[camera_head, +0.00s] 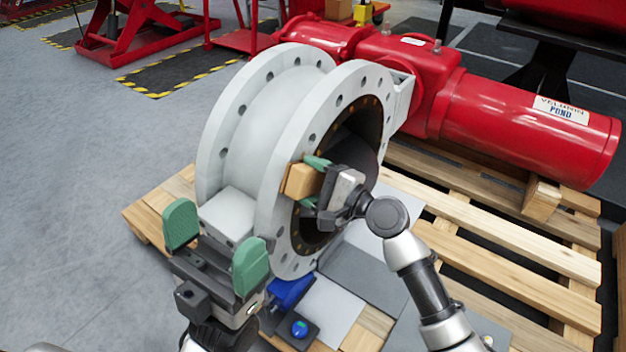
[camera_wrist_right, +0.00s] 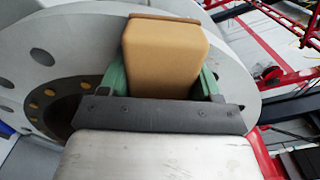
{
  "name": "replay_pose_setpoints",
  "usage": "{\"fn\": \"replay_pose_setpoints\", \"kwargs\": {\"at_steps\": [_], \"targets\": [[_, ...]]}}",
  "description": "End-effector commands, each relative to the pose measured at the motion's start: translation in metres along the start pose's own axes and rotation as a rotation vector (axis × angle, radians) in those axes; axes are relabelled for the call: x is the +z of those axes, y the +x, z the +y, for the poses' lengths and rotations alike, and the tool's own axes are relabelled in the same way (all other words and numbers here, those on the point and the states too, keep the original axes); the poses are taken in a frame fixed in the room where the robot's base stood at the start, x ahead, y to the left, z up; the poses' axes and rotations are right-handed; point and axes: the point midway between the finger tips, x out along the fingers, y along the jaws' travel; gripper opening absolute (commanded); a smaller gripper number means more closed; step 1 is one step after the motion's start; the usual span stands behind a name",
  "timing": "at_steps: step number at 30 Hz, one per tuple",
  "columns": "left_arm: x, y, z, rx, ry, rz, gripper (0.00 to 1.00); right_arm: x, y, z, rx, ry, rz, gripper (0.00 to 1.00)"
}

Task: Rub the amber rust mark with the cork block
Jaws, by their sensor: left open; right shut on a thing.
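The cork block (camera_head: 301,181) is a tan block with a darker brown strip along its far edge. My right gripper (camera_head: 312,183) is shut on it and holds it at the front flange (camera_head: 350,88) of the large grey valve, left of the bore. In the right wrist view the block (camera_wrist_right: 164,58) sits between the green fingers with its far end against or very near the flange face (camera_wrist_right: 90,38); I cannot tell if they touch. No amber rust mark can be made out; the block covers part of the flange. My left gripper (camera_head: 215,245) is open and empty, below left of the flange.
A red actuator (camera_head: 480,100) extends right from the valve. The valve stands on a wooden pallet (camera_head: 480,245). A blue item (camera_head: 290,292) and a small dark box with a blue-green button (camera_head: 299,328) lie below the flange. Grey floor (camera_head: 80,200) is clear at left.

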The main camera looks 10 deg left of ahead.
Motion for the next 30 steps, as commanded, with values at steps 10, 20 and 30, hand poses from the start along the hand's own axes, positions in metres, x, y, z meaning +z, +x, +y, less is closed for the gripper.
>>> {"fn": "replay_pose_setpoints", "kwargs": {"at_steps": [10, 20, 30], "targets": [[0.0, 0.0, 0.0, 0.0, 0.0, 0.002, 0.89, 0.0, 0.006, -0.001, 0.0, 0.0, 0.0, 0.38], [0.019, 0.006, -0.003, -0.003, 0.012, -0.149, 0.89, -0.006, 0.005, -0.025, -0.001, 0.0, 0.001, 0.38], [0.035, 0.004, -0.005, -0.004, 0.018, -0.266, 0.89, -0.01, 0.004, -0.039, -0.001, 0.0, 0.0, 0.38]]}}
